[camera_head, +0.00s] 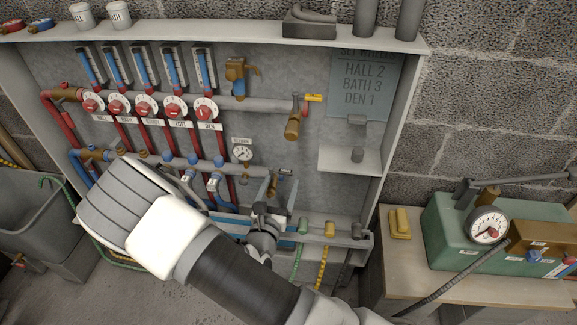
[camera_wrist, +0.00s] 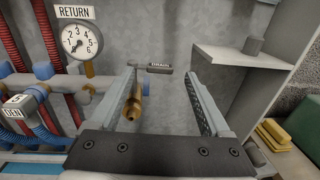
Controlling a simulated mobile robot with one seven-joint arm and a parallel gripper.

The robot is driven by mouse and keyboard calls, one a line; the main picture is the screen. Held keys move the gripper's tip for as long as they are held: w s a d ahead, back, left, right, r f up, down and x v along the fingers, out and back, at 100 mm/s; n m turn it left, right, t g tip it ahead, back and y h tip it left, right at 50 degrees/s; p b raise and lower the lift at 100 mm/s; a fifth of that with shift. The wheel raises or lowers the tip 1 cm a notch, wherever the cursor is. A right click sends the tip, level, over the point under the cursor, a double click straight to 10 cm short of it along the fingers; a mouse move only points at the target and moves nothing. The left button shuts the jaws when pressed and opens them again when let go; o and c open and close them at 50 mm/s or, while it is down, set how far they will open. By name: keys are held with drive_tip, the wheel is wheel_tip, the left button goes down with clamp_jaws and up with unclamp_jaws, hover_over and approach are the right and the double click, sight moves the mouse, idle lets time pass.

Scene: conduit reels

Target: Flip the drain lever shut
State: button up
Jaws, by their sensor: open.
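The drain valve is a small brass fitting (camera_wrist: 131,105) low on the cabinet's back panel. In the wrist view it shows between my fingers, close to the left one, with its spout toward the camera. In the head view my gripper (camera_head: 278,189) is at the lower right of the cabinet, in front of the drain fitting.
The RETURN gauge (camera_wrist: 80,40) and blue-capped pipes are left of my gripper. A small shelf (camera_head: 350,160) is to the right. Another brass valve (camera_head: 293,127) with a yellow handle is above. A bench (camera_head: 400,275) with a green pump box (camera_head: 450,235) stands right of the cabinet.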

drive_tip(key=b+x, duration=0.2)
drive_tip(key=x, duration=0.7)
